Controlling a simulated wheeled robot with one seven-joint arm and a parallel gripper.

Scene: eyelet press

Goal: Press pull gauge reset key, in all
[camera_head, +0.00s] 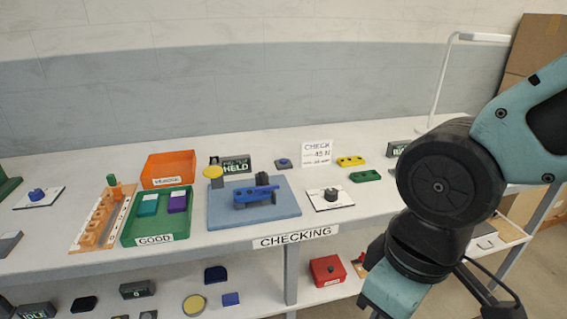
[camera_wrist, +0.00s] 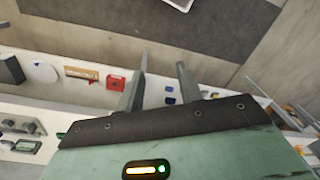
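A blue gauge-like device (camera_head: 256,194) lies on a blue mat (camera_head: 285,206) on the bench. Behind it stands a dark display (camera_head: 237,165) whose last word reads HELD. A small blue button on a grey base (camera_head: 283,163) sits behind the mat. A dark round knob (camera_head: 331,194) sits on a white plate right of the mat. I cannot tell which of these is the reset key. My gripper (camera_wrist: 162,62) is open and empty in the wrist view, its two fingers apart. It is hidden in the head view, where my arm fills the right side, away from the mat.
Left of the mat are a green GOOD tray (camera_head: 158,240), an orange bin (camera_head: 168,166) and an orange rack (camera_head: 104,215). A CHECK card (camera_head: 317,152), a yellow block (camera_head: 351,161) and a green block (camera_head: 365,176) stand right. A red box (camera_head: 327,270) is on the lower shelf.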

